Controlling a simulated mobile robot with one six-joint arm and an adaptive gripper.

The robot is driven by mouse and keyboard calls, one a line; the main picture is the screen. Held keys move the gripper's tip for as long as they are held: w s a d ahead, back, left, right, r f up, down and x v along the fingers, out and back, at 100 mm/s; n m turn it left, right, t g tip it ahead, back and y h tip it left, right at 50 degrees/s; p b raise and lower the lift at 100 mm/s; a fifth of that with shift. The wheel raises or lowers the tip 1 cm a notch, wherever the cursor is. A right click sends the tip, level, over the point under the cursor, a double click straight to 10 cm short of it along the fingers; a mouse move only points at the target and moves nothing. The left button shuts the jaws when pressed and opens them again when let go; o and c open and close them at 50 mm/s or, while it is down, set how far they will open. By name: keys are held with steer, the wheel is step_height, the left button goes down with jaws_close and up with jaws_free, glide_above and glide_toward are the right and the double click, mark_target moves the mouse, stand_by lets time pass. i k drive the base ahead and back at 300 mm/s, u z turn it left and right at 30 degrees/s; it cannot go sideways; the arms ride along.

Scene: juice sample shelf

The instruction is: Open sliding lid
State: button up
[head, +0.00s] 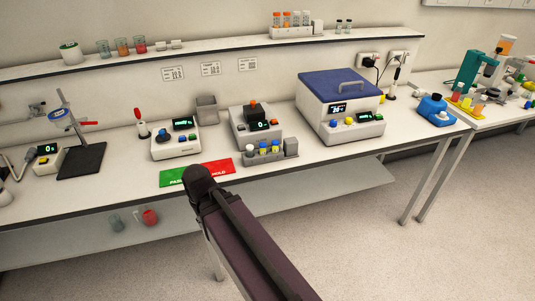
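A white boxy machine (325,113) stands on the bench right of centre in the head view. The lid lies over the whole visible top, so the inside is hidden. The front has a small lit display (338,108) and coloured knobs. My dark arm rises from the bottom of the picture and ends over the bench's front edge, left of and well apart from the machine. My gripper cannot be made out.
A shelf (210,58) with cups runs along the wall. Bare bench lies before the machine.

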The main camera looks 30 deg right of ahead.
mark_target(254, 107)
steer(key=u, duration=0.15)
steer(key=k, duration=1.2)
steer(key=z, duration=0.65)
steer(key=i, duration=1)
steer(key=z, duration=0.05)
